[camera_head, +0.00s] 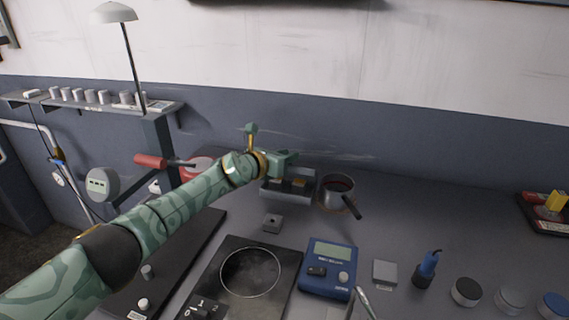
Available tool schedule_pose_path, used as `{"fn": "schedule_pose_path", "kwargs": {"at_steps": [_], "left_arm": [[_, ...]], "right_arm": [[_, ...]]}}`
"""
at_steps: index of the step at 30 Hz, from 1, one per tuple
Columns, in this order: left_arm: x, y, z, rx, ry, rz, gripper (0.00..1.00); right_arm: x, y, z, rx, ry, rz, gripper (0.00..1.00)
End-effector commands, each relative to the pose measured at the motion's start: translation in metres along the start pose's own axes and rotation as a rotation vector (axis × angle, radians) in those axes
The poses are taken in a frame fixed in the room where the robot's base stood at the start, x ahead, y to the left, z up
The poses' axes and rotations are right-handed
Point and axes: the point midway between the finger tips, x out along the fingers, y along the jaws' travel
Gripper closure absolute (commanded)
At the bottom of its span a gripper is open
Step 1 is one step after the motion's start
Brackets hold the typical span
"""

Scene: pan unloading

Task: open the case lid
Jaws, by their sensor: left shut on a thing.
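The case (304,194) is a small grey box near the back of the bench, with its front and right walls showing. Small orange-yellow pieces show at its top, and I cannot tell whether they lie inside. My left gripper (284,170) is at the back of the case and hides much of its upper part. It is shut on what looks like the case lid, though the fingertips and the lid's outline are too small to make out. How far the lid is raised cannot be told. My right gripper is not in view.
A pot (336,188) with a dark handle stands close to the right of the case. A red-handled pan (197,165) is at the left. A hotplate (250,272), a blue meter (329,267) and several small discs line the front.

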Motion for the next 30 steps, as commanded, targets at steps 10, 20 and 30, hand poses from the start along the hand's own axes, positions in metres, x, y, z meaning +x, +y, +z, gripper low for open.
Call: {"fn": "schedule_pose_path", "kwargs": {"at_steps": [10,20,30], "left_arm": [[0.0020,0.0024,0.0085,0.003,-0.010,0.004,1.00],[0.0019,0.0023,0.0082,0.004,-0.009,0.004,0.55],[-0.0020,0.0015,0.0077,0.002,-0.005,0.002,0.55]], "right_arm": [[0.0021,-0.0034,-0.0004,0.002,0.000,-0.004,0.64],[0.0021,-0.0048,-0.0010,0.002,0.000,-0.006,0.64],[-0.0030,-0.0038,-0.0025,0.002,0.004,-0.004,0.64]]}}
